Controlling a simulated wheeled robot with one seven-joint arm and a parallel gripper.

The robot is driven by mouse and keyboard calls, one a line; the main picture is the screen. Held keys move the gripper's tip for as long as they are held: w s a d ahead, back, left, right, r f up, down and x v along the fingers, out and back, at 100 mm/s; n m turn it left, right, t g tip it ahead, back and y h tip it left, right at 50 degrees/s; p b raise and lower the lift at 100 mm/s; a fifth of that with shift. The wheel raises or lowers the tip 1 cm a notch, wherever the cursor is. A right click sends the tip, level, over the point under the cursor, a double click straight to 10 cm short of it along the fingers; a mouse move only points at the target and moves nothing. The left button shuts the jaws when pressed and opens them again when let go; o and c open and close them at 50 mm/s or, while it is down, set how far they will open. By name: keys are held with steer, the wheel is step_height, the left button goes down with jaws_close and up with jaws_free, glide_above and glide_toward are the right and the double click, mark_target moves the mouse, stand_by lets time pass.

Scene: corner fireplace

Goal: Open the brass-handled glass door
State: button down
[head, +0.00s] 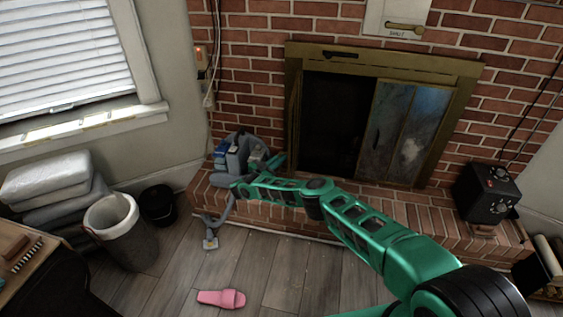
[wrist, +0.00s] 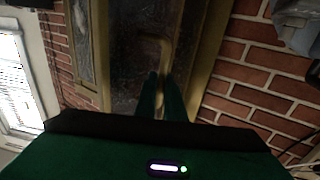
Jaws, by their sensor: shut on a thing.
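The brass-framed fireplace (head: 470,72) stands in the brick wall. In the head view my gripper (head: 279,160) is by the left side of the fireplace frame, small and partly hidden by the arm. Glass panels (head: 388,125) cover the right half of the fireplace; the left half looks dark.
A grey vacuum cleaner (head: 238,155) stands on the brick hearth (head: 420,215) beside my gripper. A black box (head: 486,195) sits at the hearth's right. Floor before the hearth is mostly clear.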

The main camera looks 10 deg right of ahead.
steer(key=shift+s+a+f, duration=0.1)
steer(key=shift+a+f, duration=0.1)
steer(key=c, duration=1.9)
jaws_free()
steer(key=shift+o, duration=0.3)
steer(key=shift+r, duration=0.1)
steer(key=shift+d, duration=0.1)
steer(key=v, duration=1)
steer(key=shift+s+a, duration=0.2)
steer(key=shift+a, duration=0.1)
